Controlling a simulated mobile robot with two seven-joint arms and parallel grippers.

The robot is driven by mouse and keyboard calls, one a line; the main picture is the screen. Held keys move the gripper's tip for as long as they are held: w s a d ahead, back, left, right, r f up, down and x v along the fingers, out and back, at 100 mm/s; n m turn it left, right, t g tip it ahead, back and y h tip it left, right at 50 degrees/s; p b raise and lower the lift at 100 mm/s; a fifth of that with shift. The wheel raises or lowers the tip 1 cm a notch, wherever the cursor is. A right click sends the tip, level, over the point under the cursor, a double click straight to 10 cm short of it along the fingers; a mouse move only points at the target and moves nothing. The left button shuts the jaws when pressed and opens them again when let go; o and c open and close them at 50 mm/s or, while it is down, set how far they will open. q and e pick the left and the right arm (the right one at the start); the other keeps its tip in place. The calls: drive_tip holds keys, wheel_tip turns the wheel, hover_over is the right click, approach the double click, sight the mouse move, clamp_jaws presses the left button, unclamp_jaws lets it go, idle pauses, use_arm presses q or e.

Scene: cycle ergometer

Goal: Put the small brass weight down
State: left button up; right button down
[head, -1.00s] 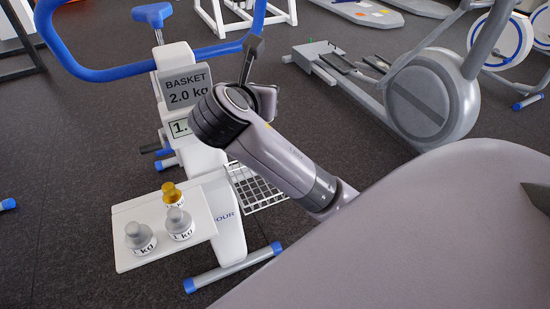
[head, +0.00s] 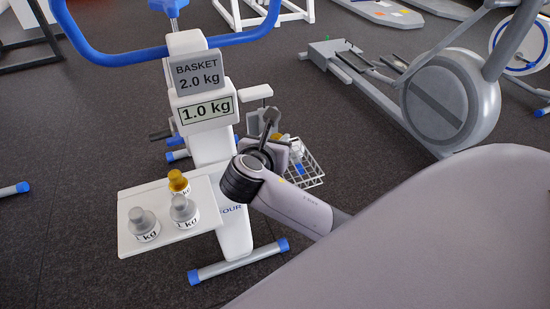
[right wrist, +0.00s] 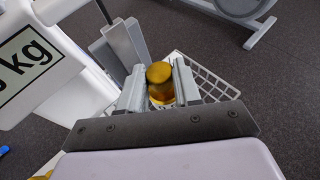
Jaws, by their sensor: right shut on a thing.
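My right gripper (right wrist: 160,85) is shut on a small brass weight (right wrist: 160,72), held between its two fingers in the right wrist view. The wire basket (right wrist: 208,82) lies behind and below the weight in that view; I cannot tell whether they touch. In the head view the right gripper (head: 284,146) is at the left side of the basket (head: 312,173), partly hidden by my wrist. Another brass weight (head: 178,182) stands on the white tray (head: 130,246) with two grey weights, one at the left (head: 143,222) and one at the right (head: 183,207). My left gripper is not in view.
A sign (head: 198,75) reads "BASKET 2.0 kg", and the display (head: 207,111) below it reads "1.0 kg". Grey upright plates (right wrist: 120,45) stand close beside the left finger. The white ergometer post (head: 233,225) separates tray and basket.

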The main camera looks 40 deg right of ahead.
wheel_tip(320, 180, down, 4)
drive_tip(key=shift+f+b, duration=0.2)
drive_tip(key=shift+b, duration=0.2)
drive_tip(key=shift+f, duration=0.15)
drive_tip(key=shift+f, duration=0.15)
drive_tip(key=c, duration=0.8)
unclamp_jaws()
drive_tip(key=shift+s+a, duration=0.1)
drive_tip(key=shift+a, duration=0.1)
drive_tip(key=p+v, duration=0.1)
drive_tip(key=v, duration=1)
drive_tip(key=shift+s+a+r, duration=0.2)
drive_tip(key=shift+s+r, duration=0.05)
